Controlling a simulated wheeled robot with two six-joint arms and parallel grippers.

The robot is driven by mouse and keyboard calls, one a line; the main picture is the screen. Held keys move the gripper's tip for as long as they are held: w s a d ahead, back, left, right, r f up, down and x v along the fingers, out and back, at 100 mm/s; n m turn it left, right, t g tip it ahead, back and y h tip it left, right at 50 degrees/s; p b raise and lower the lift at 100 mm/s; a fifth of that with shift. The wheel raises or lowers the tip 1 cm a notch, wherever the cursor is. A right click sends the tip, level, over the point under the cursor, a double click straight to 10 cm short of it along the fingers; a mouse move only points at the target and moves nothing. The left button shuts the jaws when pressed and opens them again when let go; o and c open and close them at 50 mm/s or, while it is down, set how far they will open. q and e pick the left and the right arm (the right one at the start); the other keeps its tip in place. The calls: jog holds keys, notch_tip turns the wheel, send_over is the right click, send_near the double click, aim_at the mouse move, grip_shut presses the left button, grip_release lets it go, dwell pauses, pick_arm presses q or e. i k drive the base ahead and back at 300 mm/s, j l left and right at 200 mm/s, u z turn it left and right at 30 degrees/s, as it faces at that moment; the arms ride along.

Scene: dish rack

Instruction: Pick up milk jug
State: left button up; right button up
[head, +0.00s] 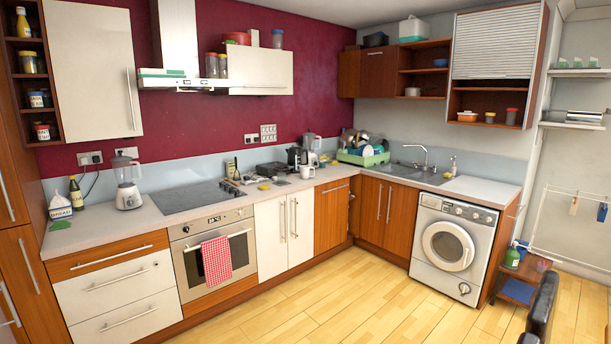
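A small white vessel (307,172) stands on the worktop in front of the blender and the dish rack. It is too small to tell whether it is the milk jug or a mug. A green dish rack (376,160) stands in the corner left of the sink, filled with dishes that partly hide each other. No other thing is clearly a milk jug. Neither of my grippers is in view.
The hob (187,196) lies left of the small clutter on the worktop (335,174). The sink (411,172) is right of the rack. A washing machine (450,247) stands below the right worktop. The wooden floor (340,300) is clear. A dark object (541,312) stands at lower right.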

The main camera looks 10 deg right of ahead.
aim_at(304, 169)
jog(key=i+l+z, duration=0.3)
jog(key=i, duration=1)
jog(key=i+z, duration=0.3)
jog(key=i, duration=0.95)
jog(key=i+u, duration=0.1)
jog(key=i, duration=0.55)
jog(key=i+l+u, duration=0.15)
jog(key=i, duration=0.45)
jog(key=i+l+u, duration=0.1)
jog(key=i, duration=0.55)
jog(key=l, duration=0.1)
